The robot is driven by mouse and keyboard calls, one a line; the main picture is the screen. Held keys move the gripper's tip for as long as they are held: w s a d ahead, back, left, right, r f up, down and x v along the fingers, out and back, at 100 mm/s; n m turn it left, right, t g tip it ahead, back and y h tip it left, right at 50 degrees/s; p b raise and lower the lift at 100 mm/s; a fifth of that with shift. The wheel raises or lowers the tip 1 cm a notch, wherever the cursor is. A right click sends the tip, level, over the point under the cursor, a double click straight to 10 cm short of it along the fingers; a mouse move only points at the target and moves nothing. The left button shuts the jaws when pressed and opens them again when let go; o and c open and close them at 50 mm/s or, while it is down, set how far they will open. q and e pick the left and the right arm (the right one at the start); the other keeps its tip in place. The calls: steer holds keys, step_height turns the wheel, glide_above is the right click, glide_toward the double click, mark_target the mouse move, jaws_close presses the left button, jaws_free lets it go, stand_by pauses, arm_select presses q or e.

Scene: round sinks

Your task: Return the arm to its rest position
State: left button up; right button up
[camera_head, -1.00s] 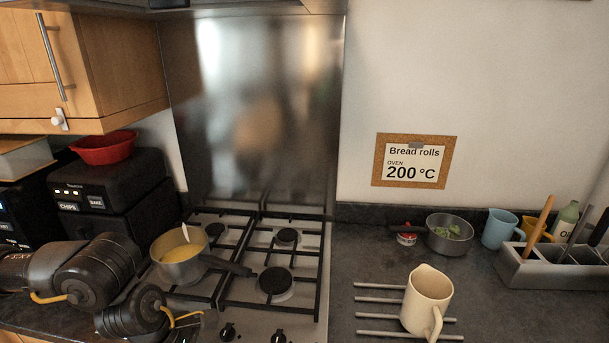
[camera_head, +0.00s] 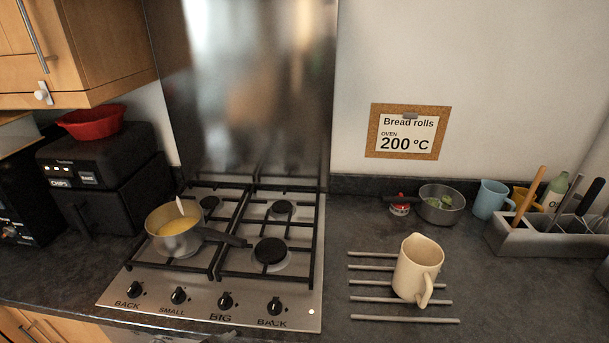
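Neither gripper shows in the head view now. A cream jug (camera_head: 417,269) stands upright on the metal bars of a rack (camera_head: 405,319) on the worktop to the right of the hob.
A black appliance (camera_head: 110,190) with a red bowl (camera_head: 91,122) on top stands at the left. A grey pan (camera_head: 441,205), a blue mug (camera_head: 490,199) and a utensil holder (camera_head: 541,240) line the back right. A cupboard (camera_head: 95,45) hangs at upper left. The front worktop is clear.

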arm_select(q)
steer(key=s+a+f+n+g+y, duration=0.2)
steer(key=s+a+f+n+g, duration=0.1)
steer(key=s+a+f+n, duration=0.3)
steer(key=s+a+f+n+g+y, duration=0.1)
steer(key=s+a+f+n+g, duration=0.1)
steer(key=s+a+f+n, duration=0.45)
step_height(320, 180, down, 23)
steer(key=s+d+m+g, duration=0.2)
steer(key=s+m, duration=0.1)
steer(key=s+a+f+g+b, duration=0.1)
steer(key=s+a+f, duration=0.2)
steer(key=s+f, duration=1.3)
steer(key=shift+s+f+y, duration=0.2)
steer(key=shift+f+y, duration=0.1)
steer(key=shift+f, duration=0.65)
